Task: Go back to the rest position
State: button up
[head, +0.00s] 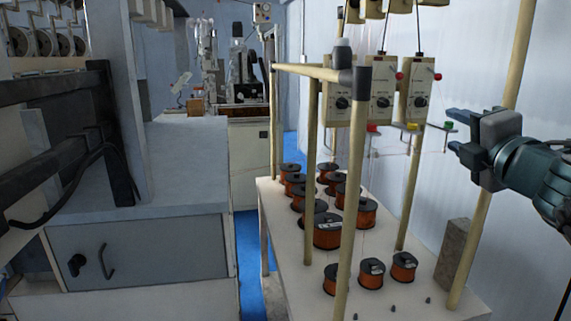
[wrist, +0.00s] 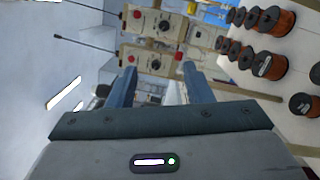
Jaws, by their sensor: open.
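My gripper (head: 458,130) is at the right side of the head view, raised above the level of the spool table. Its two blue fingers are apart with nothing between them. In the wrist view the open fingers (wrist: 158,88) point toward the control boxes. The control boxes (head: 420,92) hang on the pale frame to the left of my gripper, with black dials and red knobs. They also show in the wrist view (wrist: 150,60). I cannot tell how far the fingertips are from them.
Copper wire spools (head: 328,230) stand on a white table (head: 300,280) below. Pale upright posts (head: 352,200) rise around it. A grey cabinet (head: 140,255) stands at left, with a strip of blue floor (head: 248,262) between. A white wall (head: 480,60) is close behind my gripper.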

notch_tip(320, 180, down, 18)
jog(key=s+a+m+g+h+p, duration=0.25)
jog(key=m+g+h, duration=0.45)
jog(key=m, duration=1)
jog(key=s+a+f+m+g+y+p, duration=0.1)
jog(key=s+a+f+m+g+y, duration=0.4)
jog(key=s+a+f+g, duration=0.3)
jog(key=s+a+f, duration=0.3)
jog(key=s+f, duration=0.2)
jog(key=shift+a+g, duration=0.3)
jog(key=shift+g, duration=0.1)
jog(key=shift+f, duration=0.1)
jog(key=shift+c, duration=1.1)
